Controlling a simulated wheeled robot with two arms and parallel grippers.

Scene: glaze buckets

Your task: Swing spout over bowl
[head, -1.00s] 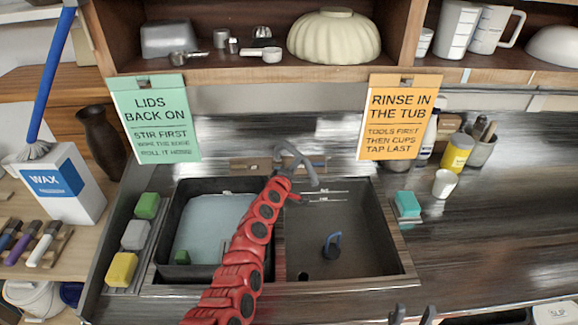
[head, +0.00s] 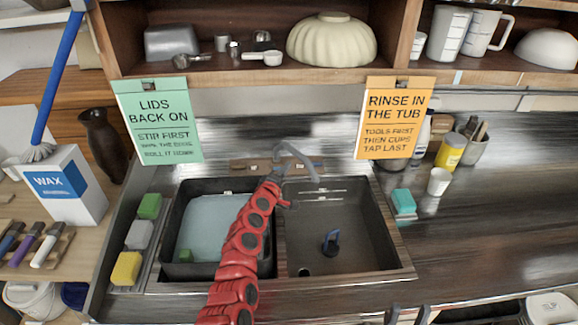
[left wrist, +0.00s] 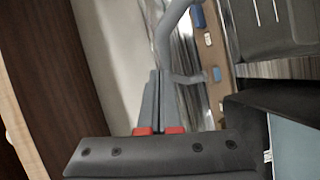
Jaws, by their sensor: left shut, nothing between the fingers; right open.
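The grey curved spout (head: 302,160) rises behind the sink near the divider, its tip above the back left of the right bowl (head: 340,225). The left bowl (head: 176,235) holds a tub of pale water (head: 215,215). My left gripper (head: 276,176) is shut and empty close beside the spout, at its left; its fingers are small here. In the left wrist view the shut fingers (left wrist: 157,80) lie against or just beside the spout (left wrist: 166,45); I cannot tell whether they touch. My right gripper (head: 407,314) is open and empty at the bottom edge.
Several sponges (head: 138,235) line the left side. Two signs hang from the shelf (head: 250,78). The right counter is mostly clear.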

